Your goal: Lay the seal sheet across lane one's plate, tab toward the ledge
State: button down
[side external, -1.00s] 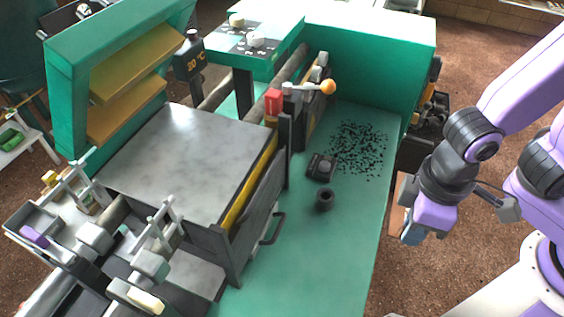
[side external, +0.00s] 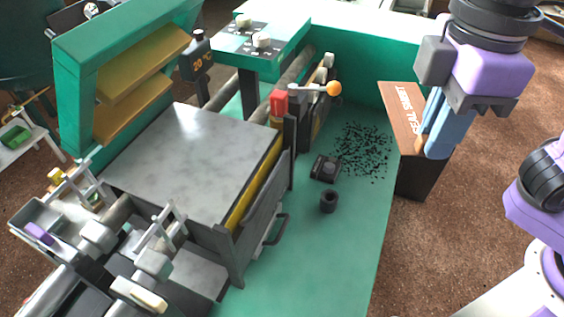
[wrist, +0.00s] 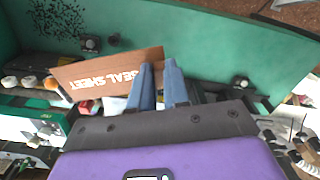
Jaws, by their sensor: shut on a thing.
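The seal sheet (side external: 402,110) is a flat brown piece with white lettering. My gripper (side external: 430,146) is shut on it, with blue fingers at its right edge. In the wrist view the sheet (wrist: 95,74) reaches left from between the fingertips (wrist: 157,72), its lettering upside down. It is held above the right end of the green bench. A broad grey plate (side external: 195,160) lies bare on the machine at the left, well apart from the sheet. I cannot tell which part is the tab, nor which edge is the ledge.
The green bench (side external: 320,255) carries a small dark block (side external: 325,168), a black ring (side external: 328,201) and scattered black bits (side external: 362,148). A lever with an orange knob (side external: 334,88) and a red block (side external: 279,103) stand up beside the plate. A green frame (side external: 80,105) rises behind it.

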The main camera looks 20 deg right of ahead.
jog(key=w+a+n, duration=0.9)
jog(key=a+n, duration=0.1)
jog(key=n, duration=0.4)
send_over(223, 187)
jog(key=f, duration=0.9)
jog(key=s+d+f, duration=0.1)
jog(key=f, duration=0.4)
jog(key=shift+f, duration=0.15)
jog(key=shift+w+a+f, duration=0.5)
jog(key=shift+a+f, duration=0.1)
jog(key=shift+f, duration=1.7)
jog(key=shift+f, duration=0.1)
